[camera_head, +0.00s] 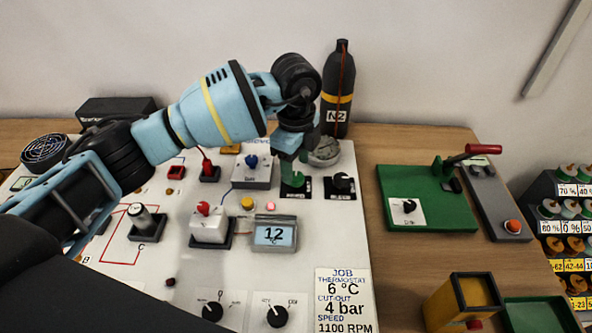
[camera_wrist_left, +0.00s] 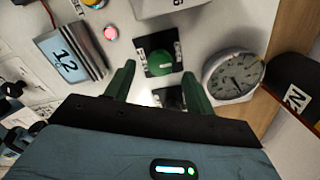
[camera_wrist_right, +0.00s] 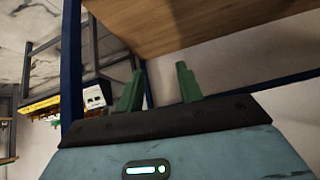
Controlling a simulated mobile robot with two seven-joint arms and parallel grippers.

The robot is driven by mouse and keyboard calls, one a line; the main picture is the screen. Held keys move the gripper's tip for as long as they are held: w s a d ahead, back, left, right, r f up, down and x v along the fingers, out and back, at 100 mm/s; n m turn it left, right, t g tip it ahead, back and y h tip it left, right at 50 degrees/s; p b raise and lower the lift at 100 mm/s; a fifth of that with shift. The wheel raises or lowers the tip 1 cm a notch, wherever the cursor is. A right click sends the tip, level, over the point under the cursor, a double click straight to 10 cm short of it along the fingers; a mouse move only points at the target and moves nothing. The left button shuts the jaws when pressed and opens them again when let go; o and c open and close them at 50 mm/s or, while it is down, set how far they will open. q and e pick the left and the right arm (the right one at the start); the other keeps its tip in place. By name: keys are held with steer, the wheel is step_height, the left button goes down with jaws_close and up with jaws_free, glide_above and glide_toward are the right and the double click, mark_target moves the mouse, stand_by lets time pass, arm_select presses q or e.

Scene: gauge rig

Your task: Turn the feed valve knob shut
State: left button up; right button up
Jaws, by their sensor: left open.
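A round green knob (camera_head: 294,180) on a black labelled plate stands on the white panel (camera_head: 345,225); its lettering is too small to read. It also shows in the left wrist view (camera_wrist_left: 160,62). A black knob (camera_head: 343,181) stands on a similar plate to its right. I cannot read which is the feed valve. My left gripper (camera_head: 288,164) is open above the green knob. In the left wrist view the knob appears between the fingertips (camera_wrist_left: 159,68), with no grip on it. My right gripper (camera_wrist_right: 159,68) is open and empty, away from the panel.
A round gauge (camera_head: 325,151) and a dark N2 bottle (camera_head: 339,92) stand behind the knobs. A blue-knob box (camera_head: 252,170) is to the left, and a display reading 12 (camera_head: 274,233) is in front. A green board (camera_head: 425,198) lies to the right.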

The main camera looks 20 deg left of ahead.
mark_target(298, 178)
arm_select(q)
steer(key=shift+f, duration=1.45)
steer(key=c, duration=1)
